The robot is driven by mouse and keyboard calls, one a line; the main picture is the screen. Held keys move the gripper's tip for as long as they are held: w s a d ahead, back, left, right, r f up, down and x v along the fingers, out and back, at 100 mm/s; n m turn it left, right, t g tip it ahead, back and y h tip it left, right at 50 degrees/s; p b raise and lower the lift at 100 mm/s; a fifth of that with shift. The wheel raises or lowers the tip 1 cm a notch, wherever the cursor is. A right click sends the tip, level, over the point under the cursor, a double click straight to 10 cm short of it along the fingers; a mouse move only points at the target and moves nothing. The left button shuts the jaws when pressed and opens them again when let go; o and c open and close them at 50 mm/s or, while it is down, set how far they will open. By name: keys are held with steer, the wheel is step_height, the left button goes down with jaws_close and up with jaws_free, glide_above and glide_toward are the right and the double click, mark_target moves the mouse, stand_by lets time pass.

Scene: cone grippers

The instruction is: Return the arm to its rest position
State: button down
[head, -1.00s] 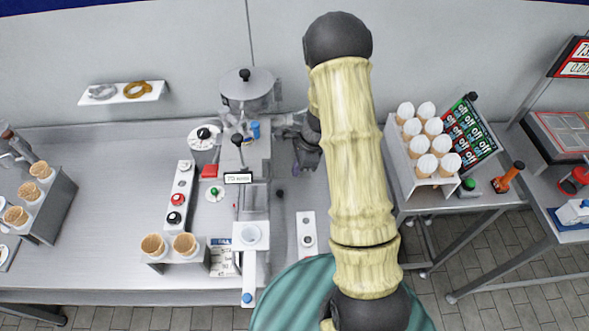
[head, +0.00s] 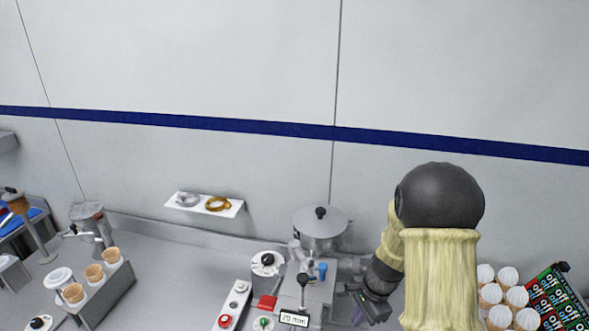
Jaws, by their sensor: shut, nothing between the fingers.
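My gripper (head: 366,309) is at the lower right of the head view, at the end of my bent arm. It is dark and small here, and its fingers are shut with nothing between them. It is just right of the steel machine with the round lidded pot (head: 320,230) and looks apart from it. My pale yellow upper arm and its dark joint fill the right of the view and hide part of the bench behind.
Cones in a holder (head: 112,290) stand at the left. White-topped cones (head: 507,296) and a green-black sign board (head: 560,303) are right of my arm.

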steer(key=s+a+r+n+t+h+b, duration=0.1)
steer(key=s+r+n+t+h, duration=0.1)
steer(key=s+r+n, duration=0.8)
steer(key=s+n, duration=0.2)
steer(key=n, duration=0.2)
steer(key=shift+s+a, duration=0.15)
steer(key=shift+s, duration=0.05)
steer(key=shift+w+r, duration=0.1)
steer(key=shift+s+d, duration=0.2)
steer(key=shift+s, duration=0.1)
